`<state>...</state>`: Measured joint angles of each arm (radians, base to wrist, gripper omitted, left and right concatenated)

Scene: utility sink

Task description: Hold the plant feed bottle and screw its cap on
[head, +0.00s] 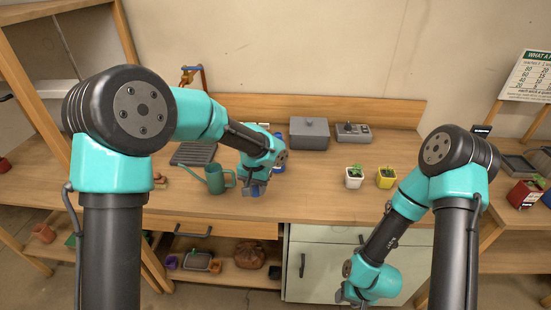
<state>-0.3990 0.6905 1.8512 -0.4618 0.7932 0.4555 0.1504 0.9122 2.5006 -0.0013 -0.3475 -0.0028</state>
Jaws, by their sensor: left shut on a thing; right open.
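My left gripper (254,189) is low over the front part of the wooden worktop, to the right of the green watering can. It is shut on a small blue thing (257,192), mostly hidden by the fingers; I cannot tell whether this is the plant feed bottle or its cap. Another blue thing (280,168) shows partly behind my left wrist, and its full shape is hidden. My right gripper (352,297) is open and hangs low in front of the cabinet, below the worktop and far from the blue things. No separate cap is clearly visible.
The green watering can (216,180) stands close left of my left gripper. A grey lidded box (309,133) and a grey device (353,133) stand at the back. White (354,183) and yellow (386,182) plant pots stand right. The worktop between gripper and pots is clear.

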